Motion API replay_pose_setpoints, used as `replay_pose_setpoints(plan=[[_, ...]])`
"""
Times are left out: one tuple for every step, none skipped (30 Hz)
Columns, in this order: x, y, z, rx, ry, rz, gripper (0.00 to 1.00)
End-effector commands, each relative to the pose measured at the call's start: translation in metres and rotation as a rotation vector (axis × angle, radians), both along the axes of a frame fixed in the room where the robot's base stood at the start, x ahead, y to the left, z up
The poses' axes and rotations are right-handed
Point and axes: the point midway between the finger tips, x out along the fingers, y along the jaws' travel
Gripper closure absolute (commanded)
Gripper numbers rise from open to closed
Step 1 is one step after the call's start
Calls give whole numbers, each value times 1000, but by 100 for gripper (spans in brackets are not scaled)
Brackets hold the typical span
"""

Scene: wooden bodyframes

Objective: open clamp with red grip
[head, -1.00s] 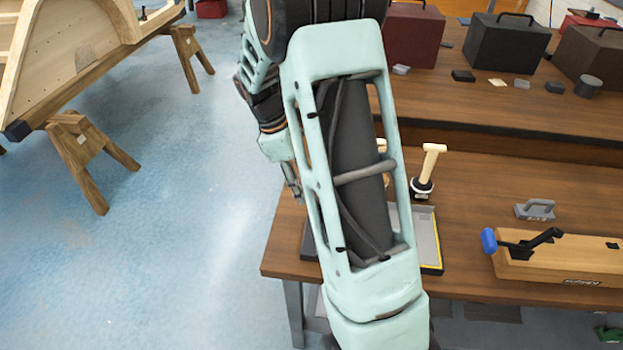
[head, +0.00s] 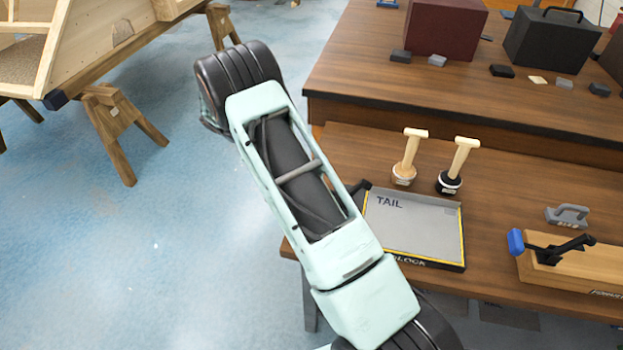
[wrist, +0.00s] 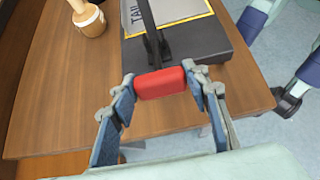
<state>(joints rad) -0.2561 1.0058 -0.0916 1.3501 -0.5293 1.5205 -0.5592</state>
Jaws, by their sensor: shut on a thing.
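The red grip (wrist: 161,84) of the clamp shows in the wrist view, between my gripper's (wrist: 161,88) two fingertips, which are shut on it. Black clamp bars (wrist: 152,35) run from the grip up over the dark edge of the tray marked TAIL (wrist: 185,49). In the head view the same tray (head: 415,226) lies near the left front of the bench. A small black part (head: 360,187), perhaps of the clamp, shows at its left edge. My arm hides the red grip and my gripper there.
Two wooden-handled stamps (head: 408,160) (head: 457,168) stand behind the tray on the bench (head: 500,210). A wooden block (head: 572,268) with a blue-gripped clamp (head: 516,242) and a grey handled piece (head: 568,216) are at right. Open floor lies left.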

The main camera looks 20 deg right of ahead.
Motion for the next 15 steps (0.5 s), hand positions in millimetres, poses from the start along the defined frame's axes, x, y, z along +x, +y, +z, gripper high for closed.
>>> replay_pose_setpoints(plan=[[2, 5, -7, 14, -8, 5, 100], [3, 6, -8, 14, -8, 6, 100], [3, 6, -9, 15, -8, 6, 100], [3, 7, -9, 16, -9, 6, 100], [3, 7, -10, 16, -8, 5, 100], [3, 7, -10, 17, -9, 5, 100], [3, 8, -11, 17, -9, 5, 100], [3, 8, -11, 17, -8, 6, 100], [3, 8, -11, 18, -9, 6, 100], [3, 8, -11, 18, -9, 6, 100], [3, 8, -11, 18, -9, 6, 100], [3, 9, -11, 19, -9, 6, 100], [3, 9, -11, 19, -9, 6, 100], [3, 9, -11, 19, -9, 7, 100], [3, 9, -11, 20, -9, 7, 100]])
